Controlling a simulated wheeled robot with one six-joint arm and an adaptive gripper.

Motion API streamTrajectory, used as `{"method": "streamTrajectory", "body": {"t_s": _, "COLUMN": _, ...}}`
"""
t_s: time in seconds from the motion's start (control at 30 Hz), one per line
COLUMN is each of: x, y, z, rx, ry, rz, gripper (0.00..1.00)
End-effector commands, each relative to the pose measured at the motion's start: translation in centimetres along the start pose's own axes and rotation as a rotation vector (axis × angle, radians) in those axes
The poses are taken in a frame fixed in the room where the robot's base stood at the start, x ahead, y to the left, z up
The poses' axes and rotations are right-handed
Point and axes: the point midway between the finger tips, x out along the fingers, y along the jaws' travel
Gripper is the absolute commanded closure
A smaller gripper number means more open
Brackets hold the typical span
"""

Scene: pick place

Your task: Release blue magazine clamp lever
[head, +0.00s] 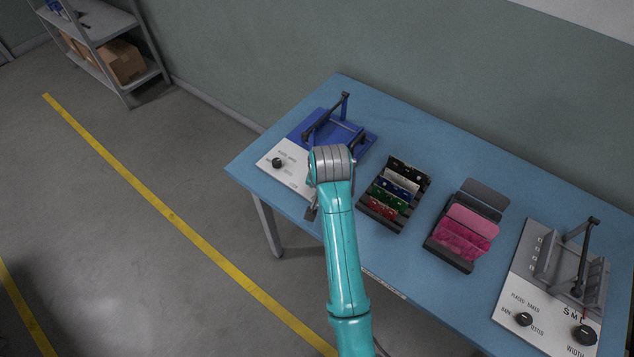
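The blue magazine (364,133) sits on a white-topped base at the far left of the table in the head view. Dark lever bars (345,104) stand up from it, with black ends at the back and at the left side. Which bar is the clamp lever, and whether it is clamped, I cannot tell. My arm reaches up from the bottom, and its wrist covers the front right part of the blue magazine's base. Only a small grey part of my gripper (312,211) shows at the base's front edge. Its fingers are mostly hidden.
A rack of dark, white, blue, green and red pieces (366,208) stands right of my wrist. A holder with pink and grey plates (446,255) is further right. A grey fixture (524,275) with knobs stands at the right end. The blue table (440,150) is clear along the back.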

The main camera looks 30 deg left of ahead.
Motion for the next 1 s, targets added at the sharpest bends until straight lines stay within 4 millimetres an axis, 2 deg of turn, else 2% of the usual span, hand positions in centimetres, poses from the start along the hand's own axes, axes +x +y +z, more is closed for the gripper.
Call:
{"method": "streamTrajectory", "body": {"t_s": 0.43, "x": 0.0, "y": 0.1, "z": -0.1, "rx": -0.009, "ry": -0.001, "rz": -0.003, "gripper": 1.00}}
{"method": "streamTrajectory", "body": {"t_s": 0.47, "x": 0.0, "y": 0.1, "z": -0.1, "rx": -0.009, "ry": -0.001, "rz": -0.003, "gripper": 0.76}}
{"method": "streamTrajectory", "body": {"t_s": 0.53, "x": 0.0, "y": 0.1, "z": -0.1, "rx": -0.009, "ry": -0.001, "rz": -0.003, "gripper": 0.58}}
{"method": "streamTrajectory", "body": {"t_s": 0.57, "x": 0.0, "y": 0.1, "z": -0.1, "rx": -0.009, "ry": -0.001, "rz": -0.003, "gripper": 0.54}}
{"method": "streamTrajectory", "body": {"t_s": 0.87, "x": -0.1, "y": 0.1, "z": -0.1, "rx": -0.009, "ry": -0.001, "rz": -0.004, "gripper": 0.54}}
{"method": "streamTrajectory", "body": {"t_s": 1.0, "x": -1.1, "y": 0.0, "z": -0.1, "rx": -0.009, "ry": 0.000, "rz": -0.004, "gripper": 0.54}}
